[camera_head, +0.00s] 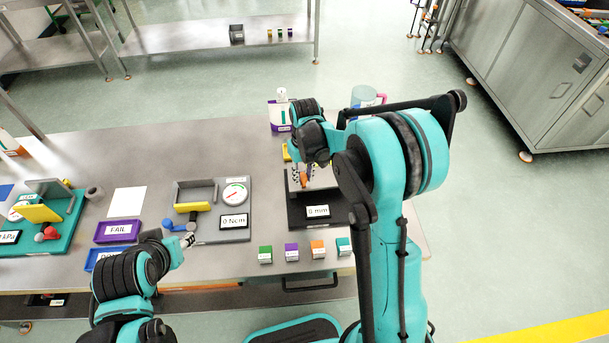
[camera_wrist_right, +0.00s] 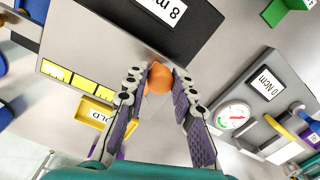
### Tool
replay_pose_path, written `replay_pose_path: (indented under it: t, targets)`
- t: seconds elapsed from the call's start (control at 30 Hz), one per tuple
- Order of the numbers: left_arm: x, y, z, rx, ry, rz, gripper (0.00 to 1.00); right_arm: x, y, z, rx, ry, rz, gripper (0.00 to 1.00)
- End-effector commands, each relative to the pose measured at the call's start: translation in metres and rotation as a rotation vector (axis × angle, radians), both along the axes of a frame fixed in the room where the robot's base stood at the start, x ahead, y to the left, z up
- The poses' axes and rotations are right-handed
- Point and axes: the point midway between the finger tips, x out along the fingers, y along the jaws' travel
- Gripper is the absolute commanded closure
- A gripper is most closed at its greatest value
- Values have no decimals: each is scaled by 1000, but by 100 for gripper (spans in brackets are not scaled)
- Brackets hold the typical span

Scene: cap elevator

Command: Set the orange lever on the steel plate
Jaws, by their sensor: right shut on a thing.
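A grey fixture with a dial and a 0 Ncm display (camera_head: 234,221) stands left of the black one. Several small coloured blocks (camera_head: 292,252) line the front edge. A purple FAIL tray (camera_head: 117,231) and a teal fixture (camera_head: 60,240) lie further left.

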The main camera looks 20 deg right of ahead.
Motion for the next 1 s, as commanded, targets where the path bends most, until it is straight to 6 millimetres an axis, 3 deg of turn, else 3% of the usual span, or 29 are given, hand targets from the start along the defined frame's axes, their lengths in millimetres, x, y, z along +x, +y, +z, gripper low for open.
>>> replay_pose_path:
  t: [0.37, 0.4, 0.43, 0.77, 0.87, 1.0]
  targets:
    - [0, 0, 0, 0, 0, 0, 60, -1, -2, -1, -3, 3, -7, 100]
    - [0, 0, 0, 0, 0, 0, 60, -1, -2, 0, -3, 3, -7, 65]
    - [0, 0, 0, 0, 0, 0, 60, -1, -2, 0, -3, 3, -7, 57]
    - [0, 0, 0, 0, 0, 0, 60, 0, -1, 2, -1, 0, -4, 55]
    - [0, 0, 0, 0, 0, 0, 60, 1, -1, 10, -1, 0, -4, 55]
    - [0, 0, 0, 0, 0, 0, 60, 1, -2, 36, -1, 0, -4, 55]
